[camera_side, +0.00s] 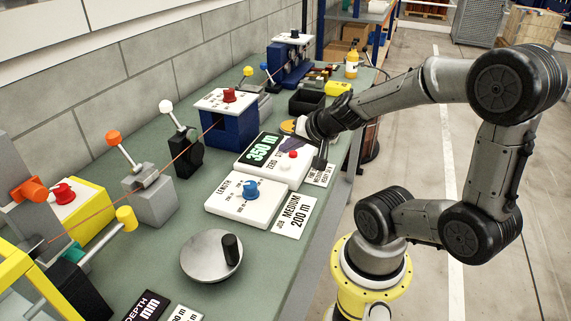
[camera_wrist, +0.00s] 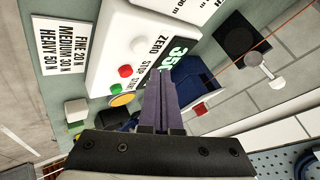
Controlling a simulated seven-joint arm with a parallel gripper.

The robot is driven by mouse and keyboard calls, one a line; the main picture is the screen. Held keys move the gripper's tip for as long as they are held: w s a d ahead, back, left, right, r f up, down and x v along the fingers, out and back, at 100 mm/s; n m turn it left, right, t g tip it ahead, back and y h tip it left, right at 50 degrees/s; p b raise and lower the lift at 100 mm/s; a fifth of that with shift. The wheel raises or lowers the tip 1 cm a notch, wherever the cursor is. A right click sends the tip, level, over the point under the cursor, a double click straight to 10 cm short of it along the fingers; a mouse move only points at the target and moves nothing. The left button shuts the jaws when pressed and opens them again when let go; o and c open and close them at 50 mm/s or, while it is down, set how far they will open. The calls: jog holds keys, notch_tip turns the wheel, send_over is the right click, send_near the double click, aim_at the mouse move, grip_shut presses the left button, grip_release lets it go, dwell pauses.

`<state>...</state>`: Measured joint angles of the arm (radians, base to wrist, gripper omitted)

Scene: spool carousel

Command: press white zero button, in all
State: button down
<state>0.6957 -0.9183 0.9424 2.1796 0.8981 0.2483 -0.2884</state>
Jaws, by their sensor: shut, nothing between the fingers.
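The white zero button (camera_wrist: 138,45) sits on a white control box (camera_wrist: 112,28) beside the word ZERO in the wrist view. In the side view the button (camera_side: 285,167) shows small near the box's front right part. A red stop button (camera_wrist: 125,71) and a green start button (camera_wrist: 115,88) line up after it. My gripper (camera_wrist: 159,76) is shut and empty, its dark purple fingers over the box near the green display (camera_wrist: 180,62). In the side view my gripper (camera_side: 285,145) is above the box's far end, apart from the white button. Contact with the box cannot be told.
A length box with a blue knob (camera_side: 251,188) stands nearer the side camera. A blue stand with a red knob (camera_side: 229,96) is behind left. A black bin (camera_side: 306,101) and a yellow bottle (camera_side: 352,65) stand further back. A wire (camera_side: 165,168) runs along the bench.

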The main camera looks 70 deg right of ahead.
jog(key=shift+f, duration=0.95)
jog(key=shift+f, duration=0.1)
dwell(1.4)
jog(key=shift+f, duration=0.35)
jog(key=shift+f, duration=0.55)
dwell(0.8)
jog(key=shift+r, duration=0.95)
jog(key=shift+r, duration=2.5)
